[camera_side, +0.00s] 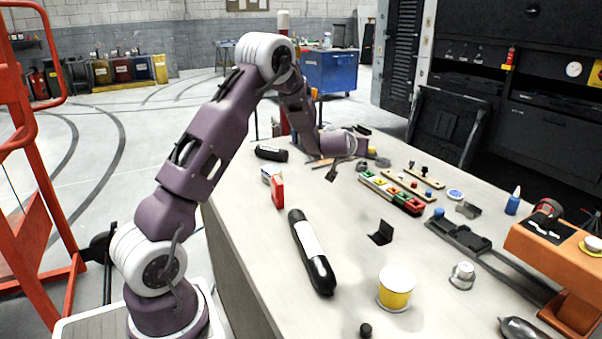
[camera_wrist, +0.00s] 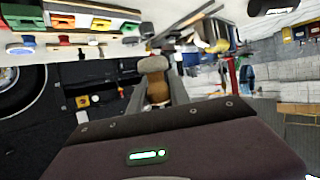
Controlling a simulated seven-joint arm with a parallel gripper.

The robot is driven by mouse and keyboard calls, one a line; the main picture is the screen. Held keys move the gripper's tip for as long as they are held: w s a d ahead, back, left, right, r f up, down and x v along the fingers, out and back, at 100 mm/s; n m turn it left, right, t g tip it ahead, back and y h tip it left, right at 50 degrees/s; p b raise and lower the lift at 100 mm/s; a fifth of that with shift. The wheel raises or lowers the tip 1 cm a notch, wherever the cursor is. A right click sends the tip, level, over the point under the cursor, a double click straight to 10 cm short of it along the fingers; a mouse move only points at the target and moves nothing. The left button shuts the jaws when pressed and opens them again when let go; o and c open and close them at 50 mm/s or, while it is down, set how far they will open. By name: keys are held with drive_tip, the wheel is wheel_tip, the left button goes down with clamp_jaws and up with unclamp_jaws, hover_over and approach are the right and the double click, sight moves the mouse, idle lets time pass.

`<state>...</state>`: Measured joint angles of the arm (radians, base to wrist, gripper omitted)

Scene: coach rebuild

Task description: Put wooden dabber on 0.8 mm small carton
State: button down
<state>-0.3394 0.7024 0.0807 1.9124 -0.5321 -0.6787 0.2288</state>
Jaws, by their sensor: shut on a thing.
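My gripper (camera_side: 368,149) is low over the far part of the table in the side view. In the wrist view my gripper (camera_wrist: 157,80) is shut on a brown wooden piece with a pale grey rounded head, which looks like the wooden dabber (camera_wrist: 157,93). In the side view the dabber cannot be made out clearly. Small cartons stand together left of the middle of the table: a red one (camera_side: 278,192) and a pale one (camera_side: 268,172) behind it. Their print is too small to read, so I cannot tell which is 0.8 mm. My gripper is well apart from them.
A rack of coloured blocks (camera_side: 392,194) and slim wooden strips lie near my gripper. A black case (camera_side: 271,153) lies at the far left edge. A black-and-white tube (camera_side: 311,250), a yellow tub (camera_side: 396,288) and an orange stand (camera_side: 555,262) are nearer.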

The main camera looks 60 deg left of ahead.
drive_tip(key=s+a+r+n+g+y, duration=0.2)
drive_tip(key=a+r+n+g+y, duration=0.15)
drive_tip(key=a, duration=0.65)
drive_tip(key=n+g, duration=1)
drive_tip(key=g, duration=0.1)
hover_over(266, 166)
drive_tip(key=f, duration=0.2)
drive_tip(key=shift+g, duration=0.35)
wheel_tip(266, 166, down, 10)
drive_tip(key=shift+s+r, duration=0.15)
drive_tip(key=shift+r, duration=0.05)
drive_tip(key=shift+f, duration=0.1)
drive_tip(key=shift+f, duration=0.1)
drive_tip(key=c, duration=1.2)
unclamp_jaws()
